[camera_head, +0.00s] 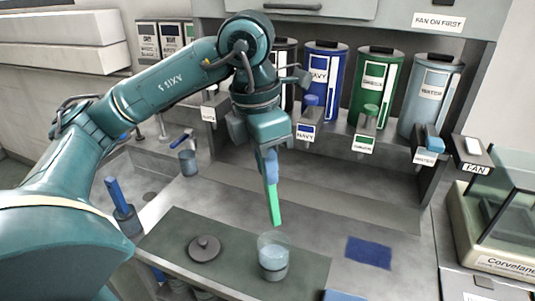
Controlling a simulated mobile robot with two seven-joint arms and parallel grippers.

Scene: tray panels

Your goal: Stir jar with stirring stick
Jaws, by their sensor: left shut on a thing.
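My left gripper (271,158) comes down from the teal left arm and is shut on a stirring stick (274,205), blue at the top and green at the lower end. The stick points down, its tip just above the back rim of the jar in this view. The jar (273,266) is clear glass with a pale content and a darker lower part. It stands upright on a dark mat (216,255). I cannot tell whether the tip is over the jar's opening or behind it. My right gripper is not in view.
A dark round lid (204,248) lies on the mat left of the jar. A blue cloth-like square (369,252) lies to the right. A holder (127,220) with a blue stick stands at left. Colour dispensers (376,90) line the back; a glass-sided device (495,225) stands at right.

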